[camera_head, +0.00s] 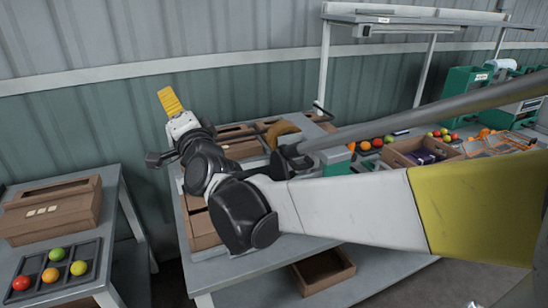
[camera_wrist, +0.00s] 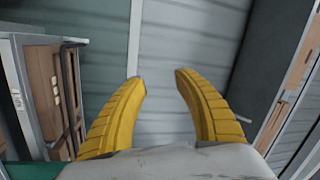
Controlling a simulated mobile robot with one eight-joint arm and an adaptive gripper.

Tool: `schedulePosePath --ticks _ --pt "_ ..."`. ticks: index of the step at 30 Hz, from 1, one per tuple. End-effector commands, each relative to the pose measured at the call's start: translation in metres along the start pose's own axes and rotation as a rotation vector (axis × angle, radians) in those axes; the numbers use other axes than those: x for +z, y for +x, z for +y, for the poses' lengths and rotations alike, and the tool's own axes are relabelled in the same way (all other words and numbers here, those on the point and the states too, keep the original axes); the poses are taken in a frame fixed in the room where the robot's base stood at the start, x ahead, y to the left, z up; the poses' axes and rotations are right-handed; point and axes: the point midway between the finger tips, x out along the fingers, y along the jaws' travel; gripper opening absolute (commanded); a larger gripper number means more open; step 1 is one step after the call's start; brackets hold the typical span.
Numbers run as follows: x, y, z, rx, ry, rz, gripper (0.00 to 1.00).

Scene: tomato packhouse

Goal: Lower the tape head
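My gripper (camera_head: 170,102) points up in front of the green wall, above and beyond the left end of the middle table (camera_head: 205,297). In the wrist view its two yellow fingers (camera_wrist: 160,88) stand wide apart with nothing between them. A tan curved piece (camera_head: 283,131), like a roll of tape, shows on the middle table behind my arm; it may belong to the tape head, but I cannot tell. My arm hides much of that table, and my gripper is apart from the tan piece.
Brown cartons (camera_head: 201,226) stand on the middle table. A left table holds a brown box (camera_head: 52,210) and a dark tray (camera_head: 70,281) of tomatoes. An open carton (camera_head: 325,272) sits low in front. A shelf frame (camera_head: 326,65) rises behind; a gap separates the left tables.

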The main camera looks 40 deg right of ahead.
Motion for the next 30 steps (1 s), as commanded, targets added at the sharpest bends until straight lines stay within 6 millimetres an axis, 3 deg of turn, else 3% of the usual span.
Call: schedulePosePath --ticks 2,5,8,10,14,18,21,24,30 --pt "-0.036 0.026 -0.012 -0.088 0.201 0.176 0.38" --pt "-0.087 0.037 -0.002 -0.212 0.472 0.435 0.38" --pt "-0.128 0.026 0.034 -0.338 0.717 0.707 0.38" --pt "-0.147 0.005 0.071 -0.428 0.862 0.906 0.38" --pt "-0.153 -0.048 0.146 -0.585 1.04 1.252 0.38" --pt "-0.136 -0.102 0.204 -0.711 1.107 1.525 0.38" --pt "-0.124 -0.124 0.226 -0.762 1.113 1.632 0.38" --pt "-0.122 -0.135 0.236 -0.783 1.111 1.677 0.38" --pt "-0.147 -0.141 0.247 -0.787 1.108 1.684 0.38"
